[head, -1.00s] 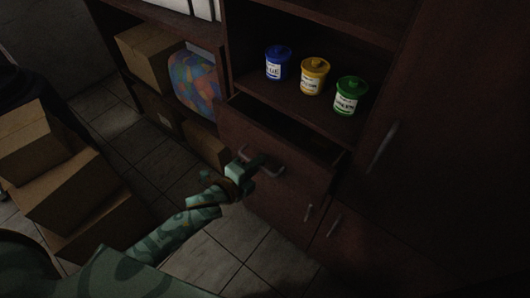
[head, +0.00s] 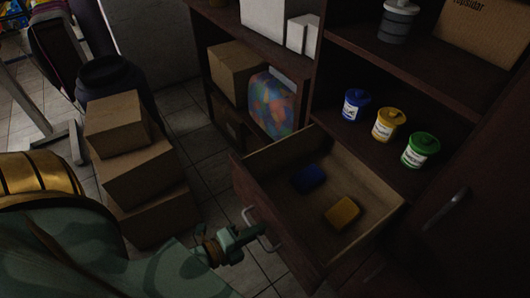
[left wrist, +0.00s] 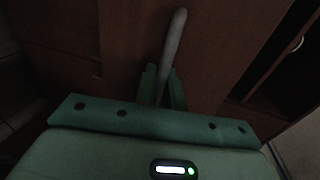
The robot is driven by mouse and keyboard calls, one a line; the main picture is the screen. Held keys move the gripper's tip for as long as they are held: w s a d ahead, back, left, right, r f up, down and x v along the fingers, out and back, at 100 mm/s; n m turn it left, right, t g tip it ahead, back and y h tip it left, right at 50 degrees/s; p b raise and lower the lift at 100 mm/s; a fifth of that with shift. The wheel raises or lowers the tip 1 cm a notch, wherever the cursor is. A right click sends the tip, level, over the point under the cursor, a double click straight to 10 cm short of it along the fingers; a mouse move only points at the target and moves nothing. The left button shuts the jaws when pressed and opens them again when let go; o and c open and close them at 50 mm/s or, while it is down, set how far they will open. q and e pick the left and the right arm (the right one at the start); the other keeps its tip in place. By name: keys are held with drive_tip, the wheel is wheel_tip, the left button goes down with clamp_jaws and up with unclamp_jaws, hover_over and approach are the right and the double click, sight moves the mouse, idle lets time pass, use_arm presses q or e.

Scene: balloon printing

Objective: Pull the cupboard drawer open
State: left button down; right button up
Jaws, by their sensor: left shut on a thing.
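The cupboard drawer (head: 350,258) stands pulled well out in the head view, with its inside showing. A blue block (head: 308,178) and a yellow block (head: 342,212) lie on its floor. The metal drawer handle (head: 262,228) is on the drawer front. My left gripper (head: 252,236) is at the handle, shut on it. In the left wrist view the handle (left wrist: 174,45) runs up from between the two green fingers (left wrist: 163,88). My right gripper is not in view.
Blue (head: 355,105), yellow (head: 389,124) and green (head: 420,150) pots stand on the shelf above the drawer. Stacked cardboard boxes (head: 140,172) stand on the floor at left. A closed cupboard door (head: 470,215) is at right. Tiled floor shows between boxes and drawer.

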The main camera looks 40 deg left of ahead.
use_arm(q)
drive_tip(key=shift+s+a, duration=0.1)
drive_tip(key=shift+s, duration=0.15)
drive_tip(key=c, duration=1.6)
unclamp_jaws()
drive_tip(key=p+v, duration=0.1)
drive_tip(key=v, duration=1.5)
drive_tip(key=shift+s, duration=0.15)
